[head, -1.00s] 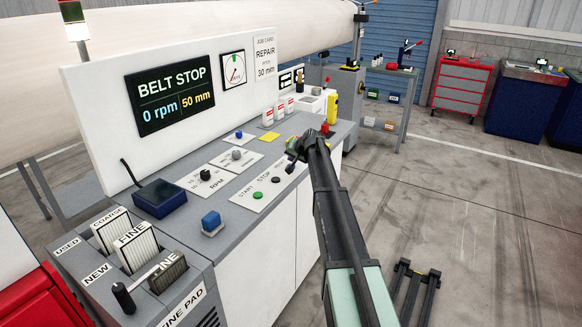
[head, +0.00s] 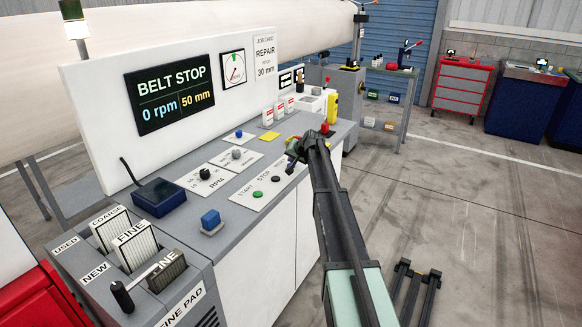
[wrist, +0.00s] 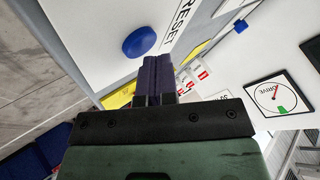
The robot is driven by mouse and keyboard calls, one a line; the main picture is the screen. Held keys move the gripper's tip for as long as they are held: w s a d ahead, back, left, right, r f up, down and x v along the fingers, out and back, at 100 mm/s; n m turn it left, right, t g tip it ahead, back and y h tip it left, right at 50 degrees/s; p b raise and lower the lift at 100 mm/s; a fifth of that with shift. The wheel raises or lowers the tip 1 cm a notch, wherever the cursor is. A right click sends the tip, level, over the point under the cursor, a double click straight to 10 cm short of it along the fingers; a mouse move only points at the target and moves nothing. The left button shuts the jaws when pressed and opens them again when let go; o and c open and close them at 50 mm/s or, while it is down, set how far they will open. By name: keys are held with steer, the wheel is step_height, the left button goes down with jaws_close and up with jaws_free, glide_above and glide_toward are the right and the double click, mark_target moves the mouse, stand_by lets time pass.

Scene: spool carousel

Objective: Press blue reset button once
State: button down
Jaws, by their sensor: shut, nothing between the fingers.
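The blue reset button (wrist: 140,42) is a round dome on a white plate beside the word RESET in the wrist view. My gripper (wrist: 157,62) is shut and empty, its dark fingertips just right of and below the button in that picture. They look apart from the button; the exact height gap cannot be told. In the head view my gripper (head: 292,150) hangs over the front edge of the console, at the far end of the START/STOP plate (head: 248,202). There the gripper and arm hide much of the reset button's area.
The green start button (head: 257,194) and dark stop button (head: 276,179) sit nearer on the same plate. A red knob (head: 325,128) stands beyond my gripper. The screen (head: 170,92) reads BELT STOP, 0 rpm.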

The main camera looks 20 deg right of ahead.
steer(key=shift+f+b, duration=0.4)
stand_by(0.3)
steer(key=shift+r, duration=0.1)
steer(key=shift+r+p, duration=0.75)
steer(key=shift+p, duration=0.1)
step_height(320, 180, up, 5)
steer(key=p, duration=0.5)
steer(key=shift+r, duration=0.1)
stand_by(0.4)
